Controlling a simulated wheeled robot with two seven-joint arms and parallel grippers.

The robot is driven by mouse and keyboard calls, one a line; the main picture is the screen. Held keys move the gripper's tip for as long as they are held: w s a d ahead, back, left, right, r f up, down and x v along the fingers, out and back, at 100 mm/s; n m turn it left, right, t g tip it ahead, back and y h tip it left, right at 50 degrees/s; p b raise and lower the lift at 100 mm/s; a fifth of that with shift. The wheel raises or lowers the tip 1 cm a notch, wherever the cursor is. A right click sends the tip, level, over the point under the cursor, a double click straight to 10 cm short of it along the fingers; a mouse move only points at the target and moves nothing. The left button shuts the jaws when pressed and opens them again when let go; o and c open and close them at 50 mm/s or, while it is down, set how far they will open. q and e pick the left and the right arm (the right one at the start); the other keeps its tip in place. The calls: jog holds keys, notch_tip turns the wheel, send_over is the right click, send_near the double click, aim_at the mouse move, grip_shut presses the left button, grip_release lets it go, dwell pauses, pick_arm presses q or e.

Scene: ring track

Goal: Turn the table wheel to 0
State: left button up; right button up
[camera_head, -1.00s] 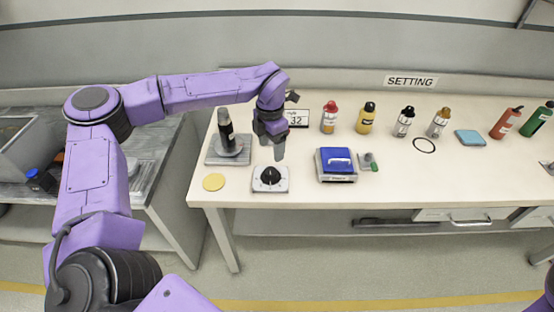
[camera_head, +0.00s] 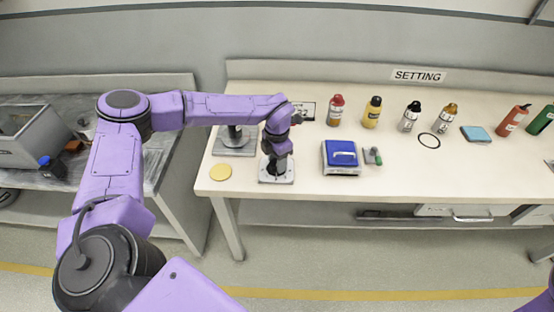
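The table wheel is a black knob on a light square base (camera_head: 265,178) near the front left of the white table. My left gripper (camera_head: 277,166) points down right over the knob and hides most of it. I cannot tell whether its fingers are open or touch the knob. The small display card (camera_head: 308,110) behind is partly covered by my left wrist, so its number is not readable now. My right gripper is not in view; only a bit of purple shows at the lower right edge.
A grey stand (camera_head: 235,150) is behind to the left, a yellow disc (camera_head: 221,172) left of the wheel. A blue-topped box (camera_head: 341,154) and a small green-handled item (camera_head: 374,156) are right.

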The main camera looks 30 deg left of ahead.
pick_arm(q)
jog(key=shift+r+m, duration=0.1)
jog(key=shift+m, duration=0.2)
jog(key=m+p, duration=0.1)
jog(key=m, duration=0.1)
jog(key=shift+r+m+p, duration=0.1)
jog(key=shift+m+p, duration=0.2)
jog(key=m+p, duration=0.1)
jog(key=m, duration=0.3)
jog(key=shift+m+p, duration=0.3)
jog(key=shift+p, duration=0.05)
jog(key=m+p, duration=0.1)
jog(key=m, duration=0.3)
jog(key=shift+m, duration=0.3)
jog(key=shift+m+p, duration=0.5)
jog(key=shift+m, duration=1.3)
jog(key=o, duration=1.1)
